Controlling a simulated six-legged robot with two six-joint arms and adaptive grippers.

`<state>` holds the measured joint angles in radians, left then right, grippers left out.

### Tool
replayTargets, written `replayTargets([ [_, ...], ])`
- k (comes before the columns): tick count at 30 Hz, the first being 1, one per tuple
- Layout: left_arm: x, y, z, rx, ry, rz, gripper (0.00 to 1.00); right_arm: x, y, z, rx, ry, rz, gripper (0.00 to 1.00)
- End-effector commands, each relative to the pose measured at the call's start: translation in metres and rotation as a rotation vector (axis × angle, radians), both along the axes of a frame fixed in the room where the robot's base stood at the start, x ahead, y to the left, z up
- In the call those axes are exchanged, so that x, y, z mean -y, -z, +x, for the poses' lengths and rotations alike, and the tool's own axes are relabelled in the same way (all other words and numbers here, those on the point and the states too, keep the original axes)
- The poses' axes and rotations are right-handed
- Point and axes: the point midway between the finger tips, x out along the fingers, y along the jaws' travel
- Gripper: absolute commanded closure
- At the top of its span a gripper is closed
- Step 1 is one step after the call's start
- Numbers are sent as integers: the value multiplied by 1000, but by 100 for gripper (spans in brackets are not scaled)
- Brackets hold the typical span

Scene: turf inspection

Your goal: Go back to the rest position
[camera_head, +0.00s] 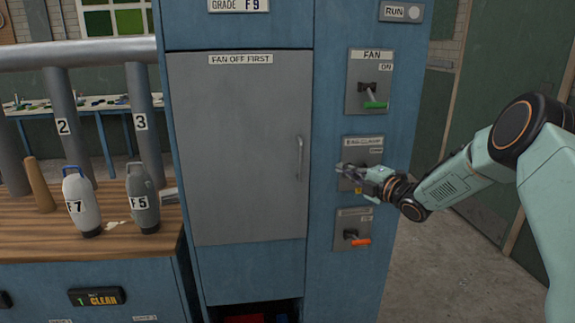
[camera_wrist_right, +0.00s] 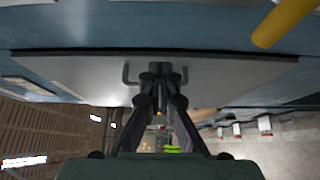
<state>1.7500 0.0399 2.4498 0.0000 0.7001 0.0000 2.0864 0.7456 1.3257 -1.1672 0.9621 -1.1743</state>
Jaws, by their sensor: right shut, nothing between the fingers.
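My right gripper (camera_head: 352,172) is in front of the middle switch plate (camera_head: 372,151) on the blue cabinet and covers most of it. Its fingers are shut with nothing between them. In the right wrist view the closed fingertips (camera_wrist_right: 160,74) lie over a pale metal plate (camera_wrist_right: 90,72). I cannot tell if they touch it. My right arm reaches in from the right edge, stretched forward. My left gripper is not in the head view.
The fan switch (camera_head: 375,104) with a green handle is above, and a switch with an orange handle (camera_head: 358,241) is below. A grey door (camera_head: 235,150) is to the left. Two bottles (camera_head: 143,197) stand on a wooden bench. Open floor (camera_head: 425,275) lies at right.

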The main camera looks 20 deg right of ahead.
Motion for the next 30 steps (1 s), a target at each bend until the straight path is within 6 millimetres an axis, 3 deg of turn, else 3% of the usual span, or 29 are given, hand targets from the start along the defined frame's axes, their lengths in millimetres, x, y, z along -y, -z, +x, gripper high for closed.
replayTargets([
  [8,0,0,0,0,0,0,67,1,1,-1,-26,8,82,100],
  [11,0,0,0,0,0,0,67,5,11,-3,-83,57,255,100],
  [14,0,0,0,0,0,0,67,-5,37,-12,-184,124,504,100],
  [19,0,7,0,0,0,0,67,-53,110,-39,-411,252,896,100],
  [23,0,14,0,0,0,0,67,-95,172,-76,-591,380,1121,100],
  [30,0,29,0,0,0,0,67,-163,273,-177,-887,690,1381,100],
])
